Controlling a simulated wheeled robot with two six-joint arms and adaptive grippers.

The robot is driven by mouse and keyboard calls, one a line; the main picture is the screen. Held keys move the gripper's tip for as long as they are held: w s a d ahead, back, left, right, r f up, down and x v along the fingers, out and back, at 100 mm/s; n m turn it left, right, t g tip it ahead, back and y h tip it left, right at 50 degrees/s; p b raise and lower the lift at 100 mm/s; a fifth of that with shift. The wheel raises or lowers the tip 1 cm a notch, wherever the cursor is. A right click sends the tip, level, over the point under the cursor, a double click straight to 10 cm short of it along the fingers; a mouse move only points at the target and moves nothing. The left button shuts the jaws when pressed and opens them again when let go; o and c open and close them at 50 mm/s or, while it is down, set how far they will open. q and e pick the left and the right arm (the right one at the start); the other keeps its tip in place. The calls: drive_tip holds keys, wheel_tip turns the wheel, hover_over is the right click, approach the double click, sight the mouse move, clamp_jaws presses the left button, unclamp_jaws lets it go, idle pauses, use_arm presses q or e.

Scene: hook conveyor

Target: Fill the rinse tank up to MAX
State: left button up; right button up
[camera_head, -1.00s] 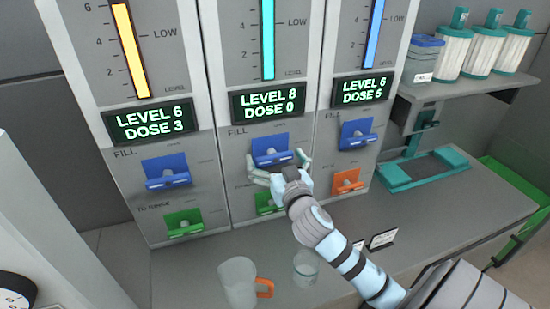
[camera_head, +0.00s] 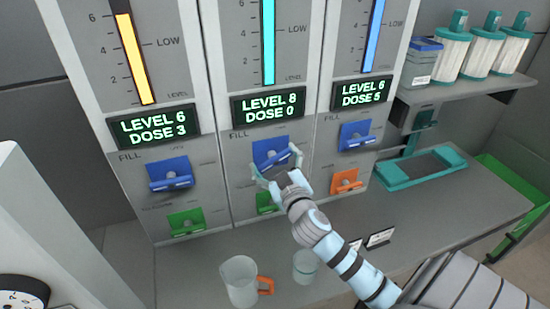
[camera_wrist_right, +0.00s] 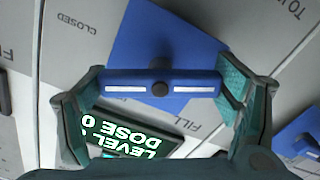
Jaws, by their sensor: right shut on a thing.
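Three dispenser columns stand side by side. The middle column's display (camera_head: 269,106) reads LEVEL 8, DOSE 0, under a teal gauge (camera_head: 268,45). Its blue FILL handle (camera_head: 266,151) is between the fingers of my right gripper (camera_head: 278,165). In the right wrist view, my right gripper (camera_wrist_right: 162,88) is shut on the ends of the blue handle's bar (camera_wrist_right: 130,88). A green handle (camera_head: 266,202) below is partly hidden by my arm. I cannot read which column is the rinse tank. My left gripper is not in view.
The left column display (camera_head: 153,127) reads LEVEL 6, DOSE 3; the right one (camera_head: 362,92) LEVEL 6, DOSE 5. A jug (camera_head: 238,281) with an orange handle and a glass beaker (camera_head: 305,266) stand on the counter below. Canisters (camera_head: 452,58) stand on the right shelf.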

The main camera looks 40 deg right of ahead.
drive_tip(key=o, duration=1.1)
drive_tip(key=shift+s, duration=0.15)
drive_tip(key=v, duration=1.2)
drive_tip(key=shift+a, duration=0.1)
